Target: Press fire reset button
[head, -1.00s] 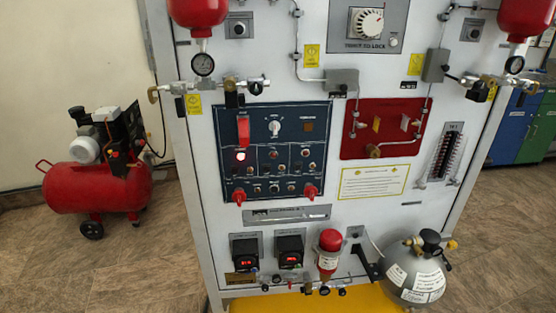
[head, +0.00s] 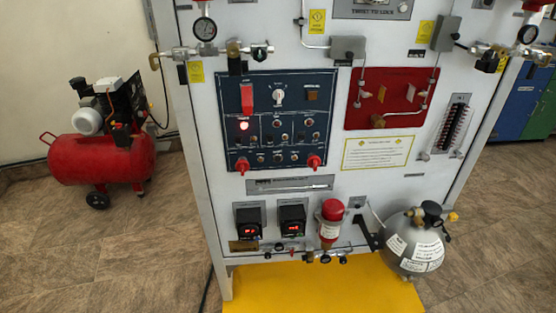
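A dark blue control panel (head: 264,155) is set in the white trainer board (head: 209,190) in the head view. It carries a red switch cover (head: 247,98), a lit red light (head: 243,126), a white rotary knob (head: 279,97), a dark amber square (head: 312,94) and rows of small buttons and switches. Two red knobs sit at its lower corners, one at left (head: 242,166) and one at right (head: 314,162). The labels are too small to read, so I cannot tell which control is the fire reset button. Neither gripper is in view.
A red compressor (head: 100,160) stands on the floor at left. A grey sphere tank (head: 411,245) and a red-topped bottle (head: 330,222) stick out at the board's lower right. A yellow base (head: 320,287) lies below.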

